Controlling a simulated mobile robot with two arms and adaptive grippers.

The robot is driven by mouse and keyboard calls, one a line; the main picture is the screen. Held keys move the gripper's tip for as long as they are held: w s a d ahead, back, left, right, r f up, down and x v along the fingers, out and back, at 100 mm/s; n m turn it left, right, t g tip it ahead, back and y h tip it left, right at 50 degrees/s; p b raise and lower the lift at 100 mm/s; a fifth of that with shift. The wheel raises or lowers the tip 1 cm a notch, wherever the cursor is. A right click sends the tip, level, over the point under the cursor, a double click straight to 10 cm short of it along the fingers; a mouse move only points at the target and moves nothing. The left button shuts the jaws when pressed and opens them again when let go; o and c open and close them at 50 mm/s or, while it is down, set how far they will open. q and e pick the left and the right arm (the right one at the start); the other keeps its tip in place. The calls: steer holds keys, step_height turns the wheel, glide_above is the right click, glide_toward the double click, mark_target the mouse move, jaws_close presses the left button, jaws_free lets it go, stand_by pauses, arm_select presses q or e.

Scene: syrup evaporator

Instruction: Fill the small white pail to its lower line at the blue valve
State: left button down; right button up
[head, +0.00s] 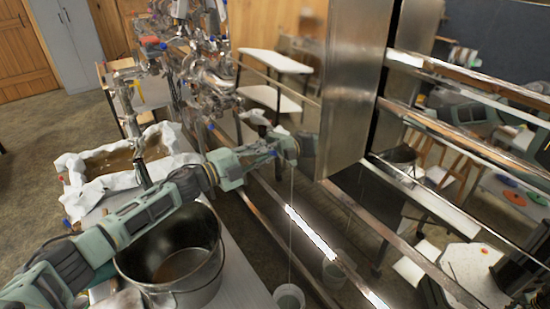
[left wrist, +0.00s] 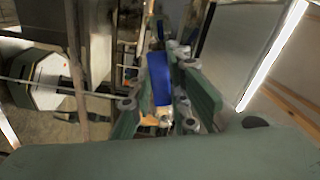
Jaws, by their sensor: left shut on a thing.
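My left gripper (left wrist: 163,92) is shut on the blue valve handle (left wrist: 160,78), which shows between its green fingers in the left wrist view. In the head view my left arm reaches across from the left, and my gripper (head: 287,150) ends beside the tall metal panel; it hides the valve there. A thin stream (head: 291,225) falls from just below my gripper. It runs down to the small white pail (head: 289,298) at the bottom edge, which is partly cut off. Its lower line and liquid level are too small to tell. My right gripper is not in view.
A large metal pot (head: 205,275) with brownish liquid stands under my left arm. A cloth-lined tub (head: 72,170) of brown liquid is behind it. Metal rails (head: 310,232) run diagonally past the stream. Another pale pail shape (head: 334,270) shows beyond them, possibly a reflection.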

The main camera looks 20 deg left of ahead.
arm_select(q)
steer(key=shift+w+a+r+m, duration=0.1)
steer(key=shift+a+r+m, duration=0.05)
steer(key=shift+r+m, duration=0.65)
steer(key=shift+w+a+r+m, duration=0.15)
steer(key=shift+r+m, duration=0.4)
steer(key=shift+m, duration=0.45)
steer(key=shift+r, duration=0.15)
steer(key=c, duration=1.7)
jaws_free()
steer(key=shift+o, duration=0.3)
steer(key=shift+s+f, duration=0.15)
steer(key=shift+f, duration=0.05)
steer(key=v, duration=1.2)
steer(key=shift+r, duration=0.1)
